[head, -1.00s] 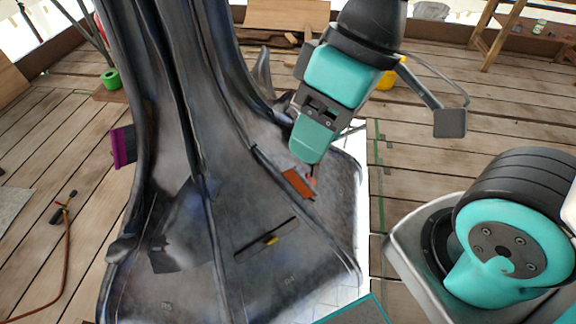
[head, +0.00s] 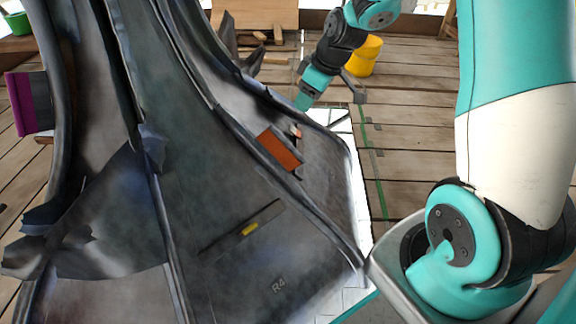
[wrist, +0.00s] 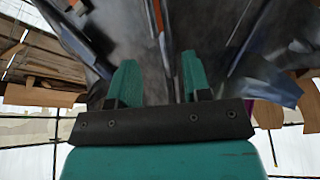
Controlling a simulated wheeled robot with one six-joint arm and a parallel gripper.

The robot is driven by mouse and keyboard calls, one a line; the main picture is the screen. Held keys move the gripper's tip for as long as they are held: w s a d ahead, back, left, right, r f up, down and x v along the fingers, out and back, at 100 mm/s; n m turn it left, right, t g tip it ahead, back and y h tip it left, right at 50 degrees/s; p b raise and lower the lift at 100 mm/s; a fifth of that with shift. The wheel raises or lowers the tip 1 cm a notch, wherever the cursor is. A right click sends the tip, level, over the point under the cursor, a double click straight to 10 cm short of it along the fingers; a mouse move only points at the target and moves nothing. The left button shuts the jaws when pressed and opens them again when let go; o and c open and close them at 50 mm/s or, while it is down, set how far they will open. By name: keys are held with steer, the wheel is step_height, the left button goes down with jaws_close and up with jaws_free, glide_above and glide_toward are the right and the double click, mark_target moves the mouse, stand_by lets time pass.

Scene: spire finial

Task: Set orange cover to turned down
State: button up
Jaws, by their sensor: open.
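The orange cover (head: 280,150) is a small flat rectangular flap on the sloping dark spire surface, right of centre in the head view. A small pale and reddish bit (head: 296,131) shows at its upper right edge. My gripper (head: 302,104) is above and beyond the cover in the head view, apart from it. In the wrist view the two teal fingers (wrist: 157,85) stand apart with nothing between them.
The dark spire (head: 330,180) fills the left and middle. A slot with a yellow tab (head: 250,229) lies below the cover. A purple flap (head: 18,104) is at far left. A yellow bucket (head: 365,55) stands behind on the plank floor (head: 415,130).

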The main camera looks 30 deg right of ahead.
mark_target(289, 142)
steer(key=b+x, duration=0.2)
steer(key=x, duration=0.4)
steer(key=d+b+x, duration=0.1)
steer(key=b+x, duration=0.1)
steer(key=x, duration=0.5)
steer(key=d+b+x, duration=0.1)
steer(key=b+x, duration=0.1)
steer(key=x, duration=0.4)
steer(key=shift+w+d+f, duration=0.2)
steer(key=shift+f, duration=0.25)
jaws_close()
